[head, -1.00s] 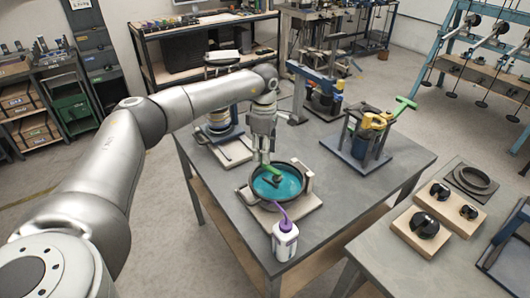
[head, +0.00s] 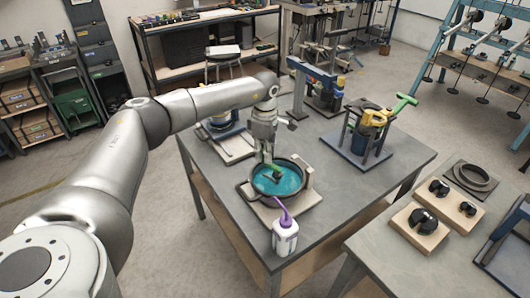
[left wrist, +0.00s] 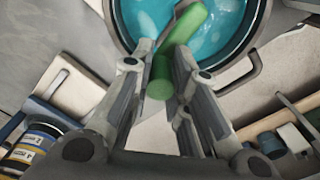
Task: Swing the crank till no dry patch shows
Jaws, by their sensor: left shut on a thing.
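A round dark-rimmed pan (head: 303,186) with a teal inside (head: 290,182) sits on a pale base board on the grey table. A crank with a green handle (head: 272,168) stands over its middle; the green handle also shows in the left wrist view (left wrist: 182,42). My left gripper (head: 266,158) comes down from above and is shut on the green handle, its fingers (left wrist: 162,72) on either side of it. The teal surface shows light glints in the left wrist view; I cannot tell whether any patch is dry. My right gripper is out of view.
A white bottle with a purple spout (head: 285,236) stands at the pan's front edge, the spout reaching to the rim. A blue-framed device with a green lever (head: 372,135) stands to the right. A second table (head: 375,258) holds black parts on boards.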

